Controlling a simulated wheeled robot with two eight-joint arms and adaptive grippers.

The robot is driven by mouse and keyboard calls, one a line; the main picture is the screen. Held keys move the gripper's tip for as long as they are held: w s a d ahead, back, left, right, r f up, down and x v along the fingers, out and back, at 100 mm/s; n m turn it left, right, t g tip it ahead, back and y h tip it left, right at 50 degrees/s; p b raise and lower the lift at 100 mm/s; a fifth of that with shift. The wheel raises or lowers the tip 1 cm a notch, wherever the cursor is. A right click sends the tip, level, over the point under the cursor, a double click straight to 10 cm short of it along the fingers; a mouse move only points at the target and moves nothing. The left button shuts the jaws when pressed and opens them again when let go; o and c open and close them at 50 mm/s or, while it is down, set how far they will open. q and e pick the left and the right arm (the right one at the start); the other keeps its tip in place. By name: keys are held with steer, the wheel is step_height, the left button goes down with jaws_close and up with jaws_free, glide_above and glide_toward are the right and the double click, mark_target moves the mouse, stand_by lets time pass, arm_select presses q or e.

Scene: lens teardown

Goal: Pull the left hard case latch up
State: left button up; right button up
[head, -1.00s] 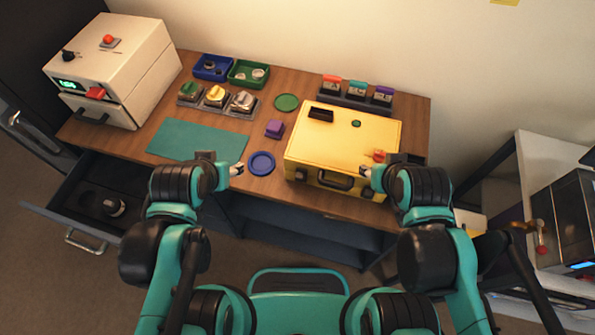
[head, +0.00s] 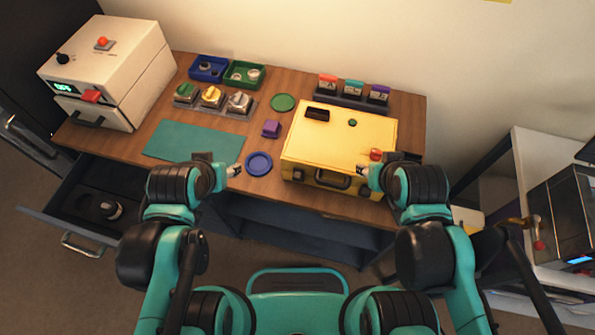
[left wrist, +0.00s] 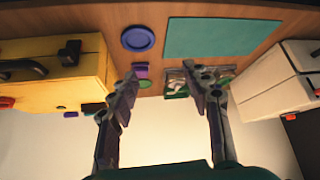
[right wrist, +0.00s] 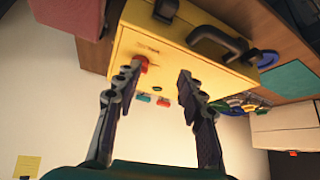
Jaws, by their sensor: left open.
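The yellow hard case (head: 338,140) stands closed on the table, its handle (head: 333,180) on the front face. Its left latch (head: 298,174) is a small dark block left of the handle. The left latch also shows in the left wrist view (left wrist: 70,53); I cannot tell its exact position. The right latch (right wrist: 165,10) shows in the right wrist view. My left gripper (head: 236,170) is open and empty, left of the case and apart from the latch; its spread fingers show in the left wrist view (left wrist: 160,82). My right gripper (right wrist: 160,72) is open by the case's front right.
A blue round dish (head: 259,163) lies between my left gripper and the case. A purple block (head: 271,129) and a teal mat (head: 193,139) are farther left. A white machine (head: 108,75) stands at the far left, above an open drawer (head: 90,205).

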arm_select(q)
steer(key=shift+c, duration=0.3)
steer(key=m+g+p, duration=0.2)
steer(key=m+g, duration=0.1)
steer(key=g, duration=0.4)
glide_above(297, 175)
steer(key=shift+w+a+f, duration=0.1)
steer(key=shift+a+f, duration=0.1)
steer(key=shift+f, duration=0.5)
steer(key=shift+d+f, duration=0.2)
steer(key=shift+d, duration=0.05)
step_height(297, 175, down, 8)
steer(key=b, duration=0.3)
steer(key=shift+r, duration=0.2)
arm_select(e)
steer(key=shift+f, duration=0.55)
arm_select(q)
jaws_close()
